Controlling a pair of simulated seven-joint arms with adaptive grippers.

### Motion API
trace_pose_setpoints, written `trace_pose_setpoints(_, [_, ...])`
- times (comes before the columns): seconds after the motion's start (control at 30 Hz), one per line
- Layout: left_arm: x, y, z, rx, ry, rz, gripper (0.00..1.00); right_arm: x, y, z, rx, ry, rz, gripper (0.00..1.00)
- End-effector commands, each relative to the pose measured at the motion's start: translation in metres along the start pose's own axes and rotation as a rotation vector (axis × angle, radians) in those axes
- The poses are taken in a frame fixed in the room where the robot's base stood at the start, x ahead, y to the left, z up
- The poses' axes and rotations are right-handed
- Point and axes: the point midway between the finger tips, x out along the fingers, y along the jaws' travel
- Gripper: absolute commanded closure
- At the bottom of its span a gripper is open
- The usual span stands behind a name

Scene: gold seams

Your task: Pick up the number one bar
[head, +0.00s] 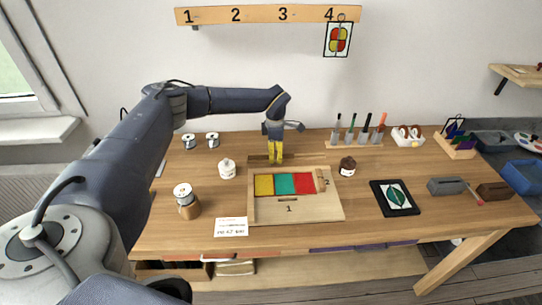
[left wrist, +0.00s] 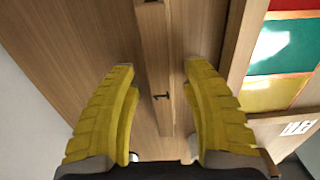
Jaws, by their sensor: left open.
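The number one bar (left wrist: 155,50) is a slim wooden strip with a dark "1" on it. In the left wrist view it runs lengthwise between the yellow fingers of my left gripper (left wrist: 160,68). The gripper is open, with a finger on each side of the bar and a visible gap to each. In the head view my left gripper (head: 275,158) points down at the back edge of the pale wooden board (head: 325,208), and its fingers partly hide the bar there. The board holds yellow, green and red panels (head: 285,184). My right gripper is out of view.
Several upright tools stand in a rack (head: 355,144) behind. A framed leaf panel (head: 395,198) lies to the right. A white card (head: 231,227) lies front left.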

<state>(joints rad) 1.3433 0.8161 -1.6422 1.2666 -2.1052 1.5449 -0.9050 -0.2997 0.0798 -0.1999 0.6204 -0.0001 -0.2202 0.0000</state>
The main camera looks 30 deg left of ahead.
Motion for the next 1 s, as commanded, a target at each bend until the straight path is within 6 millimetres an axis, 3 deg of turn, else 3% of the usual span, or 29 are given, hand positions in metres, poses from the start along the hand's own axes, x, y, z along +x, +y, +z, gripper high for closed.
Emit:
trace_pose_setpoints(0.93, [0.0048, -0.0002, 0.0001, 0.001, 0.0, 0.0, 0.53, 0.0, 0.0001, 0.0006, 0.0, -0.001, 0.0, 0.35])
trace_pose_setpoints(1.0, [0.0048, -0.0002, 0.0001, 0.001, 0.0, 0.0, 0.61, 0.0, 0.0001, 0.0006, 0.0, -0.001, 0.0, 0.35])
